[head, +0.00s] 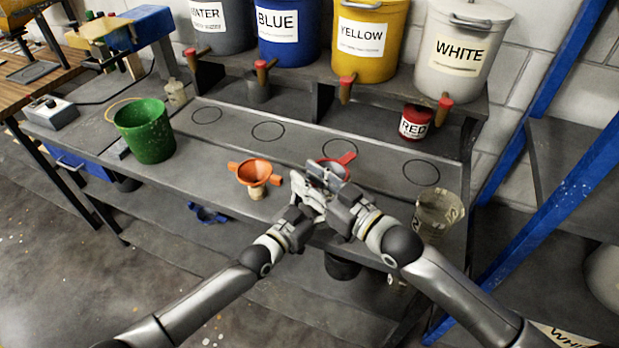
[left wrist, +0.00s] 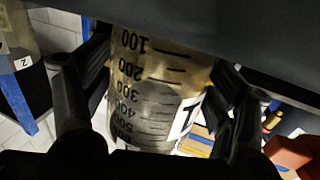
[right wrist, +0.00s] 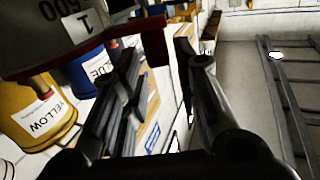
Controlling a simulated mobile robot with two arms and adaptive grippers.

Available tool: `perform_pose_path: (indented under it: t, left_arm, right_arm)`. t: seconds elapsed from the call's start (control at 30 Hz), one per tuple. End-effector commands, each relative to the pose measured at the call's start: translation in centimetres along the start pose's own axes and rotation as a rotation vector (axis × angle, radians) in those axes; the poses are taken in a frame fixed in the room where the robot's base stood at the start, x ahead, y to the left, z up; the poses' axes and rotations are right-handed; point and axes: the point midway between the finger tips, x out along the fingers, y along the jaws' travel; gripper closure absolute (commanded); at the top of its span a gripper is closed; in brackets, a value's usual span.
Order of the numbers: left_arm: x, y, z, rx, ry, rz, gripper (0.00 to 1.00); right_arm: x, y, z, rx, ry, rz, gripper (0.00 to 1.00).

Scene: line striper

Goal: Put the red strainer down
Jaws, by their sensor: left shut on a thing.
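The red strainer (head: 347,158) shows partly behind my grippers in the head view. It seems to rest on the mouth of a clear graduated beaker. In the left wrist view my left gripper is shut around this beaker (left wrist: 155,95), which has a scale and a label "1". In the head view my left gripper (head: 308,197) is the lower one, at the bench's front edge. My right gripper (head: 331,180) is close beside it. In the right wrist view its fingers (right wrist: 168,48) are apart, with a red strainer part (right wrist: 153,24) near their tips. Some contact is hidden.
An orange funnel (head: 256,174) stands left of my grippers, and a green bucket (head: 146,130) farther left. A worn cup (head: 437,212) is at the right. A red can (head: 414,122) and large paint tubs (head: 370,45) are behind. The marked circles (head: 269,131) are free.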

Motion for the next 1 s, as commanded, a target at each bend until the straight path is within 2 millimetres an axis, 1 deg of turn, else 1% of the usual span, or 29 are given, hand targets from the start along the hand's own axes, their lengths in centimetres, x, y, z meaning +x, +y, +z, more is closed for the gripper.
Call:
perform_pose_path:
  t: [0.33,0.47,0.5,0.57,0.9,1.0]
  left_arm:
    - [0.0,0.0,0.1,0.0,-0.001,0.0,0.44]
    - [0.0,0.0,0.1,0.0,-0.001,0.0,0.44]
    - [0.0,0.0,0.1,0.0,-0.001,0.0,0.44]
    - [0.0,0.0,0.1,0.0,-0.001,0.0,0.44]
    - [0.0,0.0,0.1,0.0,-0.002,0.0,0.44]
    - [0.0,0.0,0.1,0.0,-0.001,0.0,0.44]
  right_arm:
    - [0.0,0.0,-0.1,0.0,0.001,0.0,0.63]
    - [0.0,0.0,-1.2,-0.001,0.003,-0.001,0.63]
    - [-0.3,0.0,-1.3,-0.001,0.0,0.0,0.63]
    - [-1.4,0.1,-1.1,0.0,-0.003,0.001,0.63]
    - [-8.1,0.0,-1.1,-0.001,-0.005,0.001,0.63]
    - [-9.7,0.0,-1.1,0.0,-0.003,0.0,0.63]
